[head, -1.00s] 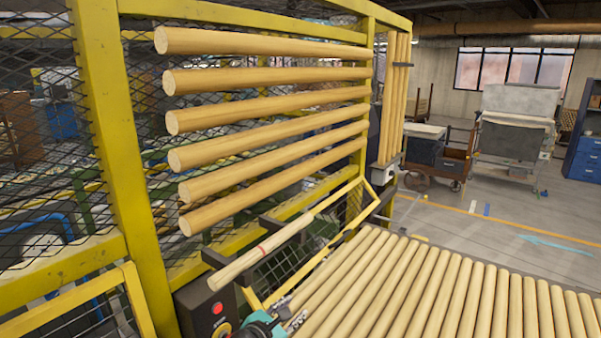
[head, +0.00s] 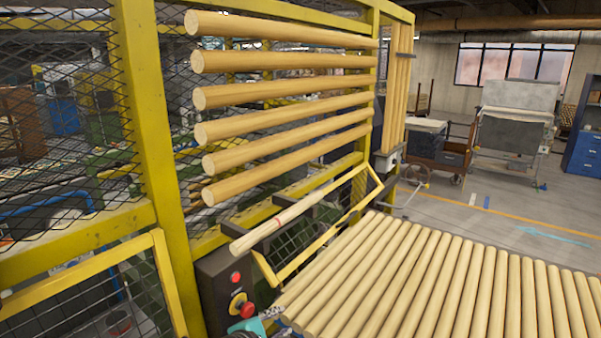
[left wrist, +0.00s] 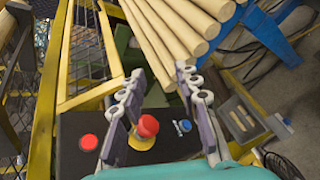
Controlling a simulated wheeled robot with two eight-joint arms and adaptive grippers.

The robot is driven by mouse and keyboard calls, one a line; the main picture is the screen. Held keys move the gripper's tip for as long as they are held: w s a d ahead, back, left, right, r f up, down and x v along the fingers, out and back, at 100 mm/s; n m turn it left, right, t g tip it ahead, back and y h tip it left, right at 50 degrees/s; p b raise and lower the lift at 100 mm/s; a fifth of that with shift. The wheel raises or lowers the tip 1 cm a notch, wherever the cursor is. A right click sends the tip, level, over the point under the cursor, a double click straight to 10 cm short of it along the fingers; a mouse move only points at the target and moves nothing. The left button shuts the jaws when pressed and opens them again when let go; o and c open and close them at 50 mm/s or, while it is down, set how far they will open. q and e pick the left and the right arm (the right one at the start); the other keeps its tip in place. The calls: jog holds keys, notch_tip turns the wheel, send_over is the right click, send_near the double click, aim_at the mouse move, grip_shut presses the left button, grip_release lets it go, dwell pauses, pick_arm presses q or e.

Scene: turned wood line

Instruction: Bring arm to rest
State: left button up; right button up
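My left gripper (left wrist: 160,74) is open and empty in the left wrist view, its two fingers spread above a dark control box (left wrist: 75,140). A red mushroom button (left wrist: 147,126) shows between the fingers, apart from them as far as I can tell. In the head view only a teal bit of my left arm or gripper (head: 262,325) shows at the bottom edge, beside the control box (head: 212,275). My right gripper is in neither view.
A pale rod with a red mark (head: 290,218) lies on dark brackets. Pale rods (head: 440,280) lie side by side at the lower right. More rods (head: 285,65) hang along a yellow mesh fence (head: 150,130). Open floor (head: 500,215) lies beyond.

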pick_arm(q)
jog(key=s+a+f+m+g+y+b, duration=0.2)
jog(key=s+a+f+m+b, duration=0.2)
jog(key=s+a+f+m, duration=0.2)
jog(key=s+a+f+m+g+y+b, duration=0.2)
jog(key=s+a+f+m+b, duration=0.3)
jog(key=s+f+m, duration=0.5)
jog(key=s+a+m+y, duration=0.1)
jog(key=s+m, duration=0.1)
jog(key=m, duration=0.2)
jog(key=shift+a, duration=0.4)
